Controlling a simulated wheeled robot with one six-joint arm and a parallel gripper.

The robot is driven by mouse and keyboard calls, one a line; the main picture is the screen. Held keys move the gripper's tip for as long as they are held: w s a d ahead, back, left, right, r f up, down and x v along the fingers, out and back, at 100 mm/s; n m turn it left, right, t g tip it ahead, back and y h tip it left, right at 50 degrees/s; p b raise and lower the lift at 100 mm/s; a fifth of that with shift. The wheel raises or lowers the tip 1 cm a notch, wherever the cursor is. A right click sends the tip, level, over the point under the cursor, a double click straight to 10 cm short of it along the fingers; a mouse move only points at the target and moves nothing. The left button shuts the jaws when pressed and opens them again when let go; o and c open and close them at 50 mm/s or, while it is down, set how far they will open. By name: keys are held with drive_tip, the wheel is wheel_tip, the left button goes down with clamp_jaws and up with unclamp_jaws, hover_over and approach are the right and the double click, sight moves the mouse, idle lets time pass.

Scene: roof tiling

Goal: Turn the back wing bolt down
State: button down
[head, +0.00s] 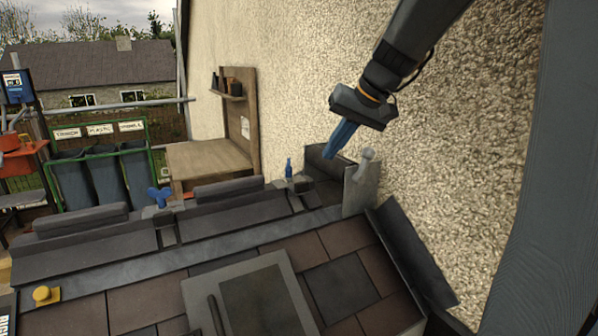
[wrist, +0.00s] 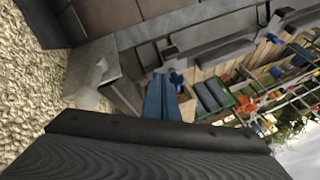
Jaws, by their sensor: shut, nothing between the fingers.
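Two blue wing bolts stand along the roof ridge. One wing bolt (head: 160,197), with its wings spread broadside, is left of centre in the head view. The other wing bolt (head: 289,168) is further right, nearer the wall, upright and seen almost edge-on. My gripper (head: 329,156) has blue fingers, shut and empty. It hangs tilted down-left, to the right of the edge-on bolt and in front of the wall, apart from both bolts in the picture. In the wrist view my gripper (wrist: 162,80) points toward the ridge, and a blue wing bolt (wrist: 177,77) shows just beside the fingertips.
A grey upright plate (head: 358,188) with a pale knob stands at the ridge's wall end, close to my gripper. The rough wall (head: 460,150) rises on the right. Dark ridge pieces (head: 230,188) lie along the ridge. A wooden bench (head: 210,158) stands behind.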

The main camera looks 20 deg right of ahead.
wheel_tip(320, 180, up, 3)
drive_tip(key=w+d, duration=0.1)
drive_tip(key=w, duration=0.1)
drive_tip(key=p, duration=0.2)
approach(291, 171)
wheel_tip(291, 171, down, 4)
drive_tip(key=d, duration=0.3)
drive_tip(key=shift+t+y, duration=0.3)
drive_tip(key=shift+t, duration=0.1)
drive_tip(key=shift+w+a+p, duration=0.3)
drive_tip(key=shift+a+p, duration=0.05)
drive_tip(key=shift+a, duration=0.3)
drive_tip(key=shift+w+a+p, duration=0.3)
drive_tip(key=shift+a, duration=0.4)
drive_tip(key=shift+w+a+p, duration=0.3)
drive_tip(key=shift+a+p, duration=0.05)
drive_tip(key=shift+a, duration=0.3)
